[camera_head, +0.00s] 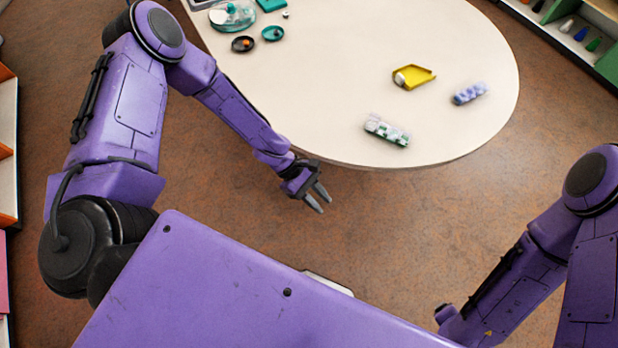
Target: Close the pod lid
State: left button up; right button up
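A small green and white box with clear, lid-like parts (387,131) sits near the table's front edge. A lilac-blue bumpy strip (469,94) lies to its upper right. A clear teal-rimmed round container (232,15) stands at the back left. I cannot tell which of these is the pod, or how its lid stands. My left gripper (320,199) is off the table's front edge, left of the green and white box. Its two fingers are apart with nothing between them. My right arm comes in from the right; its gripper is not visible.
The cream table (340,75) has a rounded front end and a wide clear middle. A yellow tray (414,77) with a pale piece lies near the lilac strip. A dark dish (243,44) and a teal dish (272,34) sit at the left. Shelves stand at both sides.

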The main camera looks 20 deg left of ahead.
pick_arm(q)
jog(key=shift+s+a+f+m+y, duration=0.2)
jog(key=shift+s+f+y, duration=0.15)
jog(key=shift+s+f, duration=0.2)
jog(key=shift+s+a+f+m+y, duration=0.1)
jog(key=shift+s+a+f+y, duration=0.2)
jog(key=shift+s+f, duration=0.2)
jog(key=shift+s+a+f+m+y, duration=0.15)
jog(key=shift+s+f+y, duration=0.2)
jog(key=shift+s+f, duration=0.2)
